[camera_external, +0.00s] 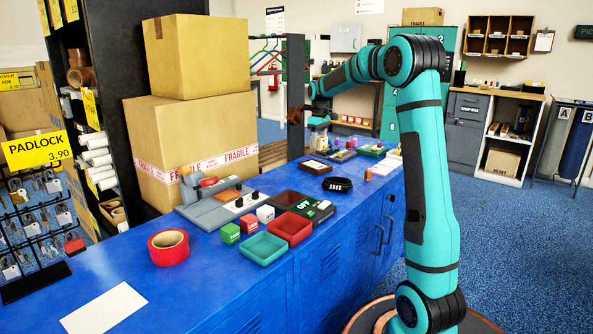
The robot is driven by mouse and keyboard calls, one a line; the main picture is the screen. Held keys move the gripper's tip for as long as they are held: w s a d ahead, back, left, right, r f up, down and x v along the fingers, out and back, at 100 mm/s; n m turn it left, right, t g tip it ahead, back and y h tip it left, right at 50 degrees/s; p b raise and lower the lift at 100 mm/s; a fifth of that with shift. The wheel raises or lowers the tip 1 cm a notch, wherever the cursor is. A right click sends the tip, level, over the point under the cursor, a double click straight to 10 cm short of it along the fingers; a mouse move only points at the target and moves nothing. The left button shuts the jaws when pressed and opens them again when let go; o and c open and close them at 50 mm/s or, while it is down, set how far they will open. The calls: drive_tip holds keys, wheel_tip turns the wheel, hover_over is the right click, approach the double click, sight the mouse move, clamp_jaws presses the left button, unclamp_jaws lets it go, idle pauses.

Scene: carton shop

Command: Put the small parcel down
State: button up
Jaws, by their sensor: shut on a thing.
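My teal arm reaches over the blue counter (215,290) to its far part. My gripper (298,113) is small and far off in the view, raised above the counter top. It is shut on a small dark brown thing (293,117), which looks like the small parcel. The fingers and the parcel's exact shape are too small to make out clearly. The gap between the parcel and the things below it is hard to judge from this side.
Two stacked cartons (195,125) stand left of the gripper. On the counter are a red tape roll (168,247), a green tray (263,248), a red tray (289,229), small cubes (231,233) and a black band (338,184). The counter's near left part is mostly clear.

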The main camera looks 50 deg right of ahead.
hover_over(288, 182)
wheel_tip(288, 182, down, 10)
drive_tip(key=shift+s+f, duration=0.1)
idle(0.4)
drive_tip(key=o, duration=1.2)
drive_tip(key=shift+f, duration=0.1)
drive_tip(key=shift+r, duration=6.1)
